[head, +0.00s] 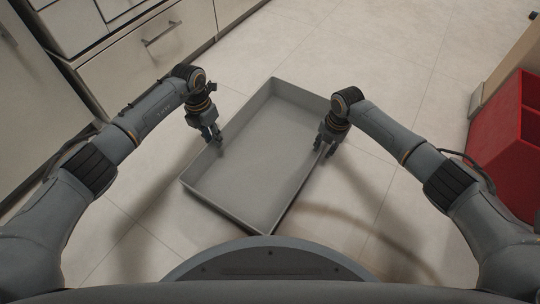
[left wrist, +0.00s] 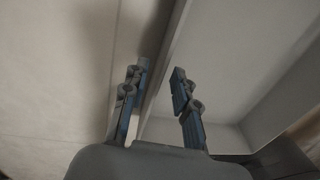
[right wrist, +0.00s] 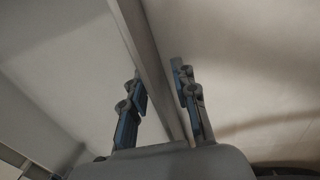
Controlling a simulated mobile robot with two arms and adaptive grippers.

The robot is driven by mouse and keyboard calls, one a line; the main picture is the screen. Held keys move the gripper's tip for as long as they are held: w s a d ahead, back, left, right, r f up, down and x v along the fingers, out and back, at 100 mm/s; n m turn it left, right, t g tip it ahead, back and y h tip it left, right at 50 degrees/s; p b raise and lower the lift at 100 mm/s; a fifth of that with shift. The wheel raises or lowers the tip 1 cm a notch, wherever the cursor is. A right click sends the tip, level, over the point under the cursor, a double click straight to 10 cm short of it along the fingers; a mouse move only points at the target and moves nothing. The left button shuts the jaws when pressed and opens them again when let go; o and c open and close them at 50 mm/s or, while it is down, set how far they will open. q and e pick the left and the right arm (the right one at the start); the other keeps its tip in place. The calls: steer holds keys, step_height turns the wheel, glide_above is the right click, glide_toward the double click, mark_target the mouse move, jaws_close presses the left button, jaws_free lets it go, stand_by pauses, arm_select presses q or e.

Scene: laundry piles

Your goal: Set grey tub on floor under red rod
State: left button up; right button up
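The grey tub (head: 262,150) is a shallow, empty rectangular tray, turned at an angle in front of me in the head view. Whether it rests on the floor or hangs just above it, I cannot tell. My left gripper (head: 214,138) is at its left wall, and my right gripper (head: 325,148) is at its right wall. In the left wrist view the fingers (left wrist: 157,95) stand apart on either side of the tub wall (left wrist: 166,58). In the right wrist view the fingers (right wrist: 160,98) also straddle the wall (right wrist: 148,55), with gaps visible. No red rod is in view.
Pale drawers (head: 150,55) with bar handles line the upper left. A red open box-like unit (head: 497,140) stands at the right, by a wooden edge (head: 510,62). The tiled floor (head: 400,60) beyond the tub is clear.

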steer(key=shift+r, duration=0.25)
arm_select(q)
step_height(320, 180, up, 7)
steer(key=shift+w+a+f, duration=0.15)
steer(key=shift+a+f, duration=0.05)
steer(key=shift+a, duration=0.1)
arm_select(e)
step_height(320, 180, up, 11)
steer(key=d, duration=0.1)
steer(key=shift+s+r, duration=0.2)
steer(key=shift+s, duration=0.15)
steer(key=shift+d, duration=0.1)
